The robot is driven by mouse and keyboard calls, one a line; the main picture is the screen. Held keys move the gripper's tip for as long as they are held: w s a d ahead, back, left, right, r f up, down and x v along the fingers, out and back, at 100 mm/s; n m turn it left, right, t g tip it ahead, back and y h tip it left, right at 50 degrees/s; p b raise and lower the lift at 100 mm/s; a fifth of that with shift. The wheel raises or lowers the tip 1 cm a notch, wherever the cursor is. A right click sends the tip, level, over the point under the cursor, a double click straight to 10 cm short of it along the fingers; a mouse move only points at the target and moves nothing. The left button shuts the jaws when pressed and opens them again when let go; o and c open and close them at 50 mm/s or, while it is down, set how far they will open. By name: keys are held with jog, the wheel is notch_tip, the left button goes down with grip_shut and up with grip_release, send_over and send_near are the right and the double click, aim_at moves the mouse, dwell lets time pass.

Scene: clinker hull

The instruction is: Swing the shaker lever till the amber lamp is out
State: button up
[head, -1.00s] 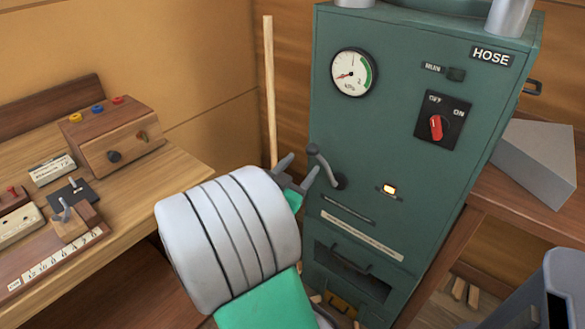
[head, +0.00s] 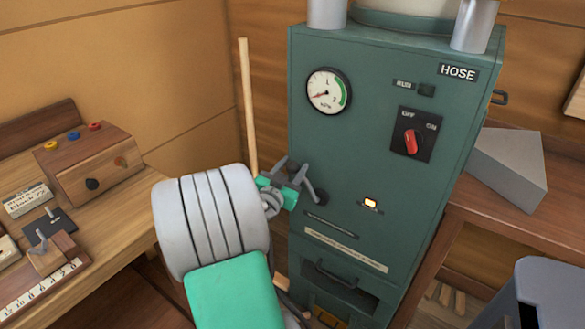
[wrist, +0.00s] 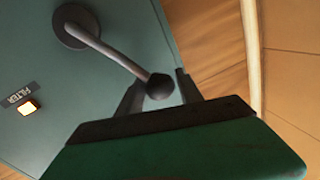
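The shaker lever (wrist: 115,57) is a grey bent rod on a round hub, with a dark ball knob at its end. In the wrist view the knob is between my gripper's fingertips (wrist: 160,85), with a narrow gap showing on the right; contact on the left is unclear. My gripper (head: 292,176) is open at the cabinet front in the head view, hiding much of the lever. The amber lamp (head: 370,203) is lit, right of the lever; it also glows in the wrist view (wrist: 28,107), by a FILTER label.
A workbench (head: 120,210) with small boxes is at left. A grey bin (head: 550,295) is at lower right.

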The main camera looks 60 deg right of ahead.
grip_shut()
dwell(0.6)
